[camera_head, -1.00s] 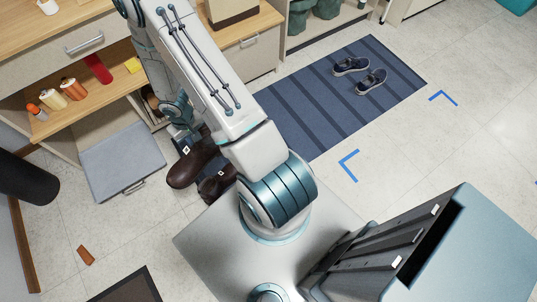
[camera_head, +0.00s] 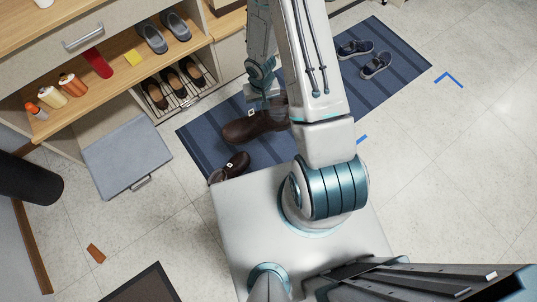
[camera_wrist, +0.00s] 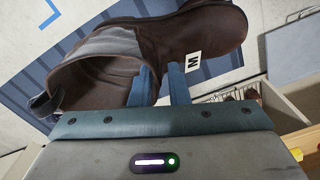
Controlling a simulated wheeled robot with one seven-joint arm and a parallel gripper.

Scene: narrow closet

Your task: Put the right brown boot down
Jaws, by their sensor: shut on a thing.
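A dark brown boot (camera_head: 248,127) with a small white tag hangs in my gripper (camera_head: 263,103) over the blue striped mat (camera_head: 195,142) in the head view. In the wrist view the same boot (camera_wrist: 105,62) fills the upper middle, with a white label marked M near the fingers. My gripper (camera_wrist: 160,85) is shut on the boot's upper. I cannot tell how high its sole is above the mat. A second brown boot (camera_head: 231,166) stands at the mat's near edge, partly beside my base.
Dark blue shoes (camera_head: 376,65) lie on the mat's far right part. A shelf unit (camera_head: 100,95) on the left holds bottles, grey shoes (camera_head: 152,37) and a rack of brown shoes (camera_head: 174,82). A grey panel (camera_head: 125,155) juts out.

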